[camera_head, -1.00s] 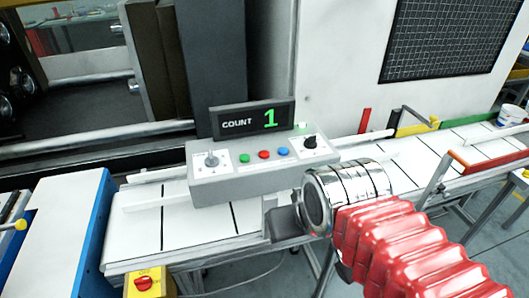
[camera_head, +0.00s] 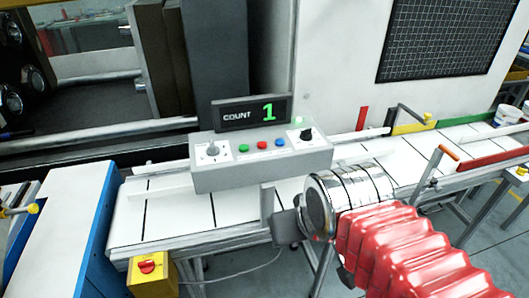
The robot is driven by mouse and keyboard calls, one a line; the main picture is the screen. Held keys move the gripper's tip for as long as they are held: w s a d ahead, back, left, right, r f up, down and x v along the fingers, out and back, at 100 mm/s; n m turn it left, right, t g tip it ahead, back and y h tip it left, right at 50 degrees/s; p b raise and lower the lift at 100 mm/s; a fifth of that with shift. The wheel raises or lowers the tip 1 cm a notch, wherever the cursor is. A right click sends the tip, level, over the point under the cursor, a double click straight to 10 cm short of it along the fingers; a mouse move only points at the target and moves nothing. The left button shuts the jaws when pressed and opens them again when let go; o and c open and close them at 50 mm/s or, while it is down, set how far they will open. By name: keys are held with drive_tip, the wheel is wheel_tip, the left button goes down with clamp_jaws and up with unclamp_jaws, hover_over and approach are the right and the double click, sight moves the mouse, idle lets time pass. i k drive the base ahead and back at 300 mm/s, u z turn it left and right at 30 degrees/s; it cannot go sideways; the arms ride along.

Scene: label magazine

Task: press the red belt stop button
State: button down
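A yellow box with a red knob-like button (camera_head: 147,266) on its face hangs below the near left end of the conveyor. A second, small red button (camera_head: 262,145) sits between a green and a blue one on the grey control panel (camera_head: 230,178) above the belt. My gripper (camera_head: 272,212), at the end of my red-sleeved arm, is in front of the belt's near edge, right of the yellow box and below the panel. It is apart from the yellow box in the picture. Its fingers are seen edge-on, so their opening is unclear; no held object shows.
The white conveyor belt (camera_head: 165,215) runs across the middle. A display (camera_head: 252,112) reads COUNT 1. A blue-edged white cabinet (camera_head: 68,220) stands left of the yellow box. A white tub (camera_head: 507,115) is at far right. Floor shows below the belt.

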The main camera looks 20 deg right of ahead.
sight(261, 144)
drive_tip(key=k, duration=1.15)
drive_tip(key=u, duration=0.75)
drive_tip(key=i, duration=1.65)
drive_tip(key=z, duration=0.15)
